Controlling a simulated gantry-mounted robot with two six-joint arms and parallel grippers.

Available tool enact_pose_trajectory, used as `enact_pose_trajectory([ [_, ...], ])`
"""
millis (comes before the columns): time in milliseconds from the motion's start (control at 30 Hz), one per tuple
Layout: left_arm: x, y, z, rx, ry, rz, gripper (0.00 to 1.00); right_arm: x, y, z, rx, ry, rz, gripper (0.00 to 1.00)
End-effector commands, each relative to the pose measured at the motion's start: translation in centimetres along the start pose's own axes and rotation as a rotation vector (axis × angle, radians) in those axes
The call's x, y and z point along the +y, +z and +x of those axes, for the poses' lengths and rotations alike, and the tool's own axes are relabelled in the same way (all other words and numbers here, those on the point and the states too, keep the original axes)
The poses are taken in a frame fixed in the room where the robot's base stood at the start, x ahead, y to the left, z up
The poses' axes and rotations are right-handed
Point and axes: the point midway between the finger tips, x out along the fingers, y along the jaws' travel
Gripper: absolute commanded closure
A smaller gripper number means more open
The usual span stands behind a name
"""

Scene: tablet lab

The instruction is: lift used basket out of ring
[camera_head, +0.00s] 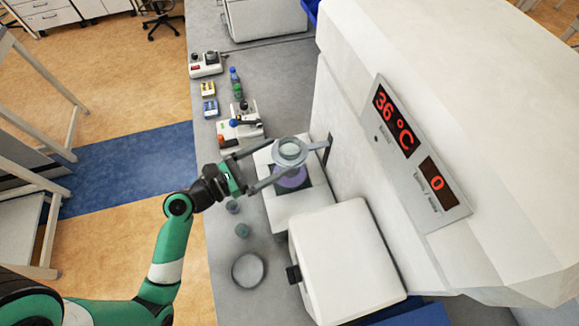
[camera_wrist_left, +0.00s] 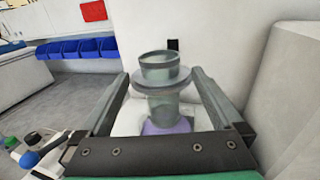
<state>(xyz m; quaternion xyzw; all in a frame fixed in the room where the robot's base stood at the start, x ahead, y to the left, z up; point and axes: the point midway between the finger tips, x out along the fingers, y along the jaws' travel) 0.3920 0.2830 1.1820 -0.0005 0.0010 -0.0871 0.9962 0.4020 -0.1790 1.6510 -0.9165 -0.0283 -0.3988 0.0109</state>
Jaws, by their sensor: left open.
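The used basket (camera_head: 290,149) is a grey, translucent cup at the front of the big white machine. The ring (camera_head: 312,147) surrounds it and sticks out from the machine. In the left wrist view the basket (camera_wrist_left: 160,64) stands upright, its upper part above the flat ring (camera_wrist_left: 162,83). A purple part (camera_head: 291,180) shows below it. My left gripper (camera_head: 277,158) is open, with one finger on each side of the basket. In the left wrist view gaps show between the basket and both fingers (camera_wrist_left: 160,78). My right gripper is not in view.
A white box with a black handle (camera_head: 345,262) stands right beside this spot on the near side. A round dish (camera_head: 248,270) and small containers (camera_head: 242,230) stand on the grey bench. Several small devices (camera_head: 205,64) line the bench farther back. The machine (camera_head: 440,120) blocks the right.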

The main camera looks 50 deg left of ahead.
Motion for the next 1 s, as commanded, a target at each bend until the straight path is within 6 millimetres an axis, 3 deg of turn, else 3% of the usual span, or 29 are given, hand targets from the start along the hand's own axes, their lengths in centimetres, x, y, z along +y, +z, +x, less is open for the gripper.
enact_pose_trajectory([
  [100,-0.1,0.5,1.4,-0.001,-0.002,0.001,0.0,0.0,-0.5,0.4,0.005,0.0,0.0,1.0],
  [333,-0.1,0.5,2.4,-0.002,-0.003,0.001,0.0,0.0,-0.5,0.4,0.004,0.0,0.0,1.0],
  [600,-0.1,0.5,6.9,-0.002,-0.003,0.002,0.0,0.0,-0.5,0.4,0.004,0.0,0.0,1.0],
  [867,-0.1,0.4,7.5,-0.001,0.0,0.0,0.0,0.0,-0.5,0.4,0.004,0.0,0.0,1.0],
  [1000,-0.1,0.4,7.4,-0.001,0.0,0.001,0.22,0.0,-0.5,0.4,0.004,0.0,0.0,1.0],
])
